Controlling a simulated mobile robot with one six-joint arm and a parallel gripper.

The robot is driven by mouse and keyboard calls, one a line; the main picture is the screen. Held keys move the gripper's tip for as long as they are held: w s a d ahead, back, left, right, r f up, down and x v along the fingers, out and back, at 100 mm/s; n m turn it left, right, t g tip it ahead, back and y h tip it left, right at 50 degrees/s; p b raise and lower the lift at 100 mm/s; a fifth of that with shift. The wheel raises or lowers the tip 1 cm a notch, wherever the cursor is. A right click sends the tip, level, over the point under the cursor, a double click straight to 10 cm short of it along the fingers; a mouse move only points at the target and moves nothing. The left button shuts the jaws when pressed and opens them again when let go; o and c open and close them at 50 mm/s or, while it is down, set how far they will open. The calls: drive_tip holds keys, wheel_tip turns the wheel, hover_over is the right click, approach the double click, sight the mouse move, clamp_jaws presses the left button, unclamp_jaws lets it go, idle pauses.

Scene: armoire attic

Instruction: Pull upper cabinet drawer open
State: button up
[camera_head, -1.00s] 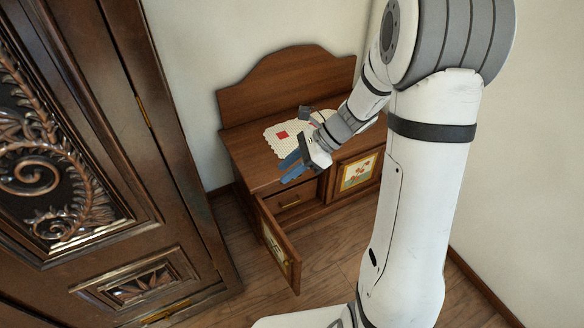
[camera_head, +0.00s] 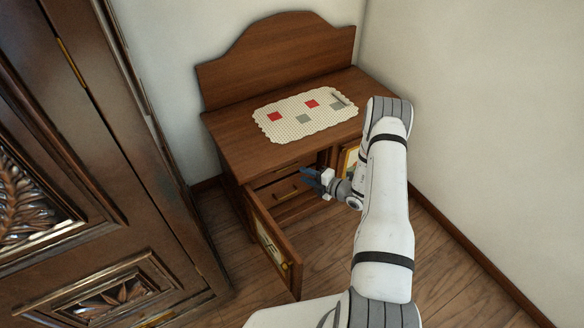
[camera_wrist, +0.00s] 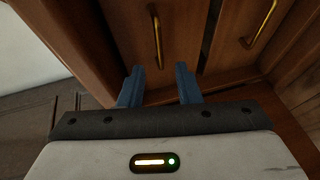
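The wooden cabinet (camera_head: 225,130) has its left door (camera_head: 268,240) swung open. Behind it, in the head view, is the upper drawer (camera_head: 266,181) with a brass handle (camera_head: 285,192); it looks closed. My gripper (camera_head: 306,178) is in front of the opening, just right of that handle. In the wrist view, my gripper (camera_wrist: 159,70) is open, with two blue fingers apart and nothing between them. One brass handle (camera_wrist: 157,38) lies ahead, in line with the finger gap. A second handle (camera_wrist: 260,24) is to its right. The lower part of the cabinet is partly hidden.
A patterned cloth (camera_head: 305,118) lies on the cabinet top. A large carved armoire (camera_head: 100,190) stands at left, near the open door. Another cabinet door (camera_head: 347,160) is right of the opening, mostly behind my arm. Bare floor (camera_head: 240,270) shows in front.

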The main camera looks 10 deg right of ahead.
drive_tip(key=b+x, duration=0.2)
drive_tip(key=x, duration=0.5)
drive_tip(key=shift+w+a, duration=0.2)
drive_tip(key=shift+w, duration=0.1)
drive_tip(key=shift+c, duration=0.4)
clamp_jaws()
